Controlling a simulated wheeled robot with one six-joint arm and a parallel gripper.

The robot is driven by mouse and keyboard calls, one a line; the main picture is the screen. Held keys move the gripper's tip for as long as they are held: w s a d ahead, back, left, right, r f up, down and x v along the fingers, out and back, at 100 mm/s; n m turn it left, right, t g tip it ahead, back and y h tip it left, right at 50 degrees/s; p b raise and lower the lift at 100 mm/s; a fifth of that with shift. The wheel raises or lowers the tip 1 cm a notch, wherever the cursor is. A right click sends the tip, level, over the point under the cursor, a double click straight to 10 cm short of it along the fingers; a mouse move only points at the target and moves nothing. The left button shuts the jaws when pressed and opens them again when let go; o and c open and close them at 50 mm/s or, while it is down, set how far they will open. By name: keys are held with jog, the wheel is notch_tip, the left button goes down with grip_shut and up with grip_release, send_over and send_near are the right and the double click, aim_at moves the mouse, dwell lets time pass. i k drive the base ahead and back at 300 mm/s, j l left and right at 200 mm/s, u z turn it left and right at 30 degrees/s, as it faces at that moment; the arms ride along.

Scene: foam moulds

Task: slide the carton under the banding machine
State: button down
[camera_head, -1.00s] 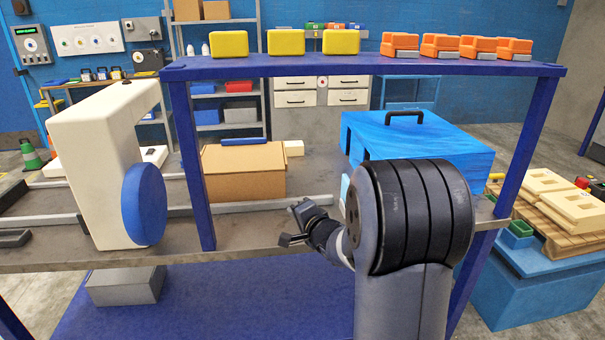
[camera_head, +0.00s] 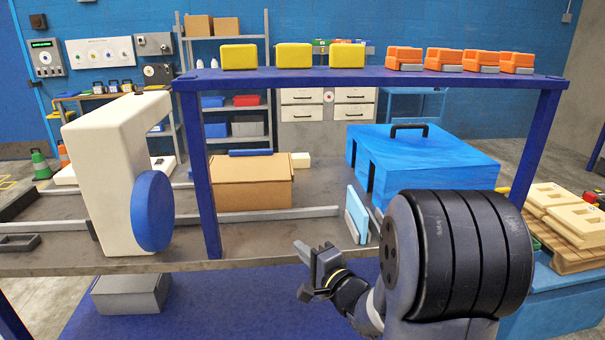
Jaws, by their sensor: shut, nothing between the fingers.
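The brown cardboard carton (camera_head: 250,185) stands on the grey bench behind the front rail, right of the blue post. My gripper (camera_head: 303,270) is shut and empty, in front of the bench's front edge, to the right of and nearer than the carton. It touches nothing that I can see.
Grey guide rails (camera_head: 275,215) run along the bench. A light-blue upright plate (camera_head: 357,213) stands near the front edge. A blue box with a handle (camera_head: 422,160) sits at the right. A blue overhead shelf (camera_head: 370,78) on posts carries yellow and orange blocks.

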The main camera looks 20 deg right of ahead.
aim_at(258, 195)
jog(key=i+j+z, duration=0.1)
jog(key=i+z, duration=0.25)
jog(key=i, duration=0.6)
